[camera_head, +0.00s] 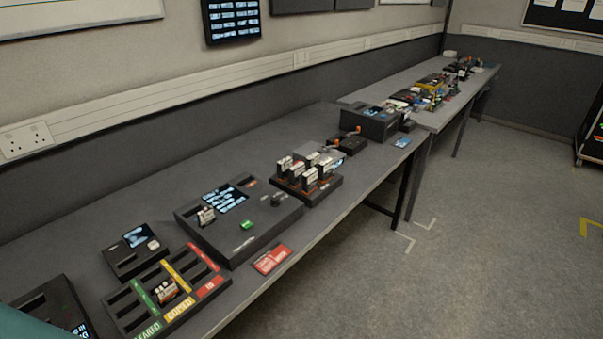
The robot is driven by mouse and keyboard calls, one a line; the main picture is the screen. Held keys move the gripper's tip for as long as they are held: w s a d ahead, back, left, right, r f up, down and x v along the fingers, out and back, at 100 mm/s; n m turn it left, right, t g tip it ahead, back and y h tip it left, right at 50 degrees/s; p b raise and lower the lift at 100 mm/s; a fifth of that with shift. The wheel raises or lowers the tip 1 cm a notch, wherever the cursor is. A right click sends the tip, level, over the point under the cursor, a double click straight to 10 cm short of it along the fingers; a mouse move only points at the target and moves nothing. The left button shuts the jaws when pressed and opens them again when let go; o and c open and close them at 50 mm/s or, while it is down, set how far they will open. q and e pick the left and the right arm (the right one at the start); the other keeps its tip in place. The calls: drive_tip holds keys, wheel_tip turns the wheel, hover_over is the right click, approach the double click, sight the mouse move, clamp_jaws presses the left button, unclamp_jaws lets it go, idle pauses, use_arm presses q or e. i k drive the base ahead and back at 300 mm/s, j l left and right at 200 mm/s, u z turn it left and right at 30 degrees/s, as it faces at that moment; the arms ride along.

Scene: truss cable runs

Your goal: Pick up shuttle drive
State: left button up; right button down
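Several small white-and-orange labelled drives (310,175) stand upright in a dark rack (322,196) on the near bench. One similar drive (206,216) stands in a slot of a black console (262,238) with a screen. Another small labelled item or group (166,291) stands in a sorting tray (122,300) with green, yellow and red strips, in the yellow-marked part. The labels are too small to read, so I cannot tell which one is the shuttle drive. Neither of my grippers is in view.
A small black device (134,252) with a screen stands behind the tray. A red card (271,260) lies at the bench's front edge. A black box (371,123) stands at the bench's far end. The floor (480,240) at right is clear.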

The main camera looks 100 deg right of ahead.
sight(284, 166)
drive_tip(key=z, duration=3.3)
drive_tip(key=i+l, duration=0.8)
drive_tip(key=l+z, duration=0.05)
